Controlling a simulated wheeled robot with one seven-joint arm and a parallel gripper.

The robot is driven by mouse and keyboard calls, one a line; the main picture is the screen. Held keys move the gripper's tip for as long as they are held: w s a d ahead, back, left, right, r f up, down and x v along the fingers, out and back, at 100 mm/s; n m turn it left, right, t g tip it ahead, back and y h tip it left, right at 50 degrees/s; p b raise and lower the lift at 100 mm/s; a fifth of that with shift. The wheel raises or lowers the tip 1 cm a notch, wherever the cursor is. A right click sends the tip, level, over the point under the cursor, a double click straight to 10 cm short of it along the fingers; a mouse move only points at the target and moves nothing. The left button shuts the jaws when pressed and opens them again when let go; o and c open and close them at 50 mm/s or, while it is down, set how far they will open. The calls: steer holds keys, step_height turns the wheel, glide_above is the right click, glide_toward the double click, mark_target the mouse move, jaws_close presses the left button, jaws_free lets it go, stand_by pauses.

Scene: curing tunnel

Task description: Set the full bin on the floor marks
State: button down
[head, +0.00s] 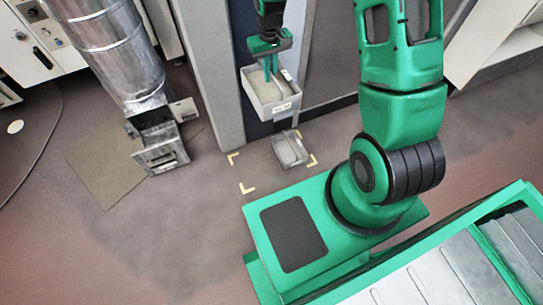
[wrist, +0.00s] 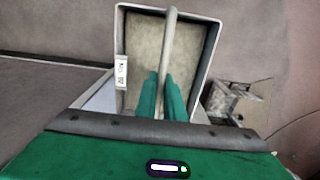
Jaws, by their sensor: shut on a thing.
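My gripper (head: 269,72) is shut on the bar handle (wrist: 170,42) of a light grey bin (head: 271,106). The wrist view shows the green fingers (wrist: 161,82) on either side of the bar. The bin (wrist: 207,50) holds a beige fill (wrist: 140,50) and has a white label on one side. It hangs in the air, apart from the floor, beside a tall grey-blue panel. Yellow corner floor marks (head: 248,189) lie below and in front of it.
A tall grey post (head: 215,70) stands just left of the bin. A shiny metal duct (head: 125,60) with a box-like foot (head: 160,150) stands further left on a brown floor patch (head: 105,165). The floor in the left part of the marks is clear.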

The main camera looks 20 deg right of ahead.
steer(key=shift+w, duration=0.3)
steer(key=shift+d, duration=0.1)
